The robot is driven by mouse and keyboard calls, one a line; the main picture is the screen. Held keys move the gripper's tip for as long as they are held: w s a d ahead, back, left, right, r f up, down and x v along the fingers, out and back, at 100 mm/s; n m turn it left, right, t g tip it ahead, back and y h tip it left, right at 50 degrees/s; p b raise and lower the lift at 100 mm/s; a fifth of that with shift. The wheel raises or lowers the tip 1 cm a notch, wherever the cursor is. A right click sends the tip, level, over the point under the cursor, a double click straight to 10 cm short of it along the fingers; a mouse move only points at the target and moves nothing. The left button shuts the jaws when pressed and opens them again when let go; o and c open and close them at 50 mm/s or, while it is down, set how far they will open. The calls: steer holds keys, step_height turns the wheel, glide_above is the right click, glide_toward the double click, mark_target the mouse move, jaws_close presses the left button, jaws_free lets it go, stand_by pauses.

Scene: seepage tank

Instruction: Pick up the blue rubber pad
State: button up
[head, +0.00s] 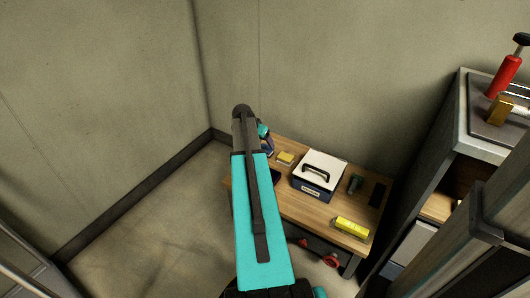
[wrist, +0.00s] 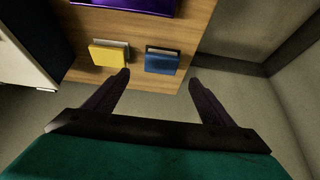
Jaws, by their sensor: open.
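The blue rubber pad (wrist: 161,62) lies near the edge of the wooden bench, in the wrist view, with a dark grey strip along its far side. My gripper (wrist: 160,79) is open and empty. Its two fingers are spread to the left and right of the pad, on the near side of it in the picture. How high the fingers are above the bench is hard to tell. In the head view my arm covers much of this bench end, and the pad cannot be made out clearly there.
A yellow pad (wrist: 109,55) lies just left of the blue one, close to my left finger. A purple-faced object (wrist: 125,4) lies beyond. A white-lidded case (head: 319,172) and a yellow block (head: 352,227) stand on the bench (head: 305,209). Walls stand close behind.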

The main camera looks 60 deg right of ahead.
mark_target(266, 148)
steer(key=shift+d+f, duration=0.3)
steer(key=shift+f, duration=0.2)
steer(key=shift+b+x, duration=1.2)
steer(key=shift+x, duration=1.4)
steer(key=shift+a+f, duration=0.1)
steer(key=shift+a, duration=0.05)
steer(key=c, duration=1)
steer(key=shift+r, duration=0.2)
